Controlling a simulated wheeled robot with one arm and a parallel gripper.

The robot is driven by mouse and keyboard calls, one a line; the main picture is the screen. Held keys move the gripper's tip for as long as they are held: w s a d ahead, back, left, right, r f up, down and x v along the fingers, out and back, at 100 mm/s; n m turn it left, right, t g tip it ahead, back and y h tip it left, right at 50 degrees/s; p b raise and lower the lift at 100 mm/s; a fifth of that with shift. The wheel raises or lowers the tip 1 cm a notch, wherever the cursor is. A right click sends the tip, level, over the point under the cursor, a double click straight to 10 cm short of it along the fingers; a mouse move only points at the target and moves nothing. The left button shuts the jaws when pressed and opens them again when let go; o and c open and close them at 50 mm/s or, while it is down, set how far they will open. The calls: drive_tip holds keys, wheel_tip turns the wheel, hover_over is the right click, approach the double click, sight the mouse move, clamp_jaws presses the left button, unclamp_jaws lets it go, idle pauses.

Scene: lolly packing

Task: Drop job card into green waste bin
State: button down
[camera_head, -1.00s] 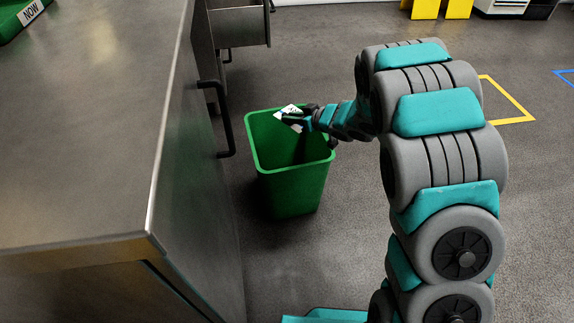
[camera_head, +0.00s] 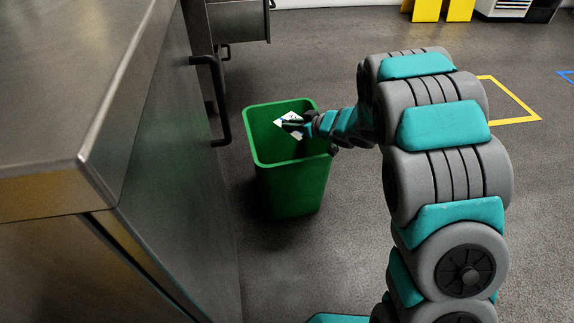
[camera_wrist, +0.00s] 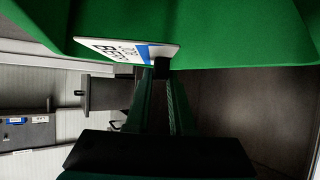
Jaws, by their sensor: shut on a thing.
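The green waste bin (camera_head: 290,188) stands upright on the floor beside the steel cabinet. It is open at the top, and its bottom inside is hidden in the head view. My gripper (camera_head: 293,125) is at the bin's mouth, over the opening. It is shut on the job card (camera_head: 285,119), a small white card, and holds it by one edge. In the wrist view the job card (camera_wrist: 128,50) shows black print and a blue stripe, with the green wall of the bin (camera_wrist: 215,30) close behind it.
The steel cabinet (camera_head: 170,150) with a black handle (camera_head: 220,100) stands just left of the bin. An open drawer (camera_head: 238,22) is behind. The floor right of the bin is clear up to my arm, with yellow tape (camera_head: 515,105) beyond.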

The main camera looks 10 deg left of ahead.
drive_tip(key=c, duration=0.7)
unclamp_jaws()
drive_tip(key=p+v, duration=0.1)
drive_tip(key=v, duration=0.6)
drive_tip(key=shift+s+d+r, duration=0.15)
drive_tip(key=shift+s+d, duration=0.1)
drive_tip(key=shift+d, duration=0.05)
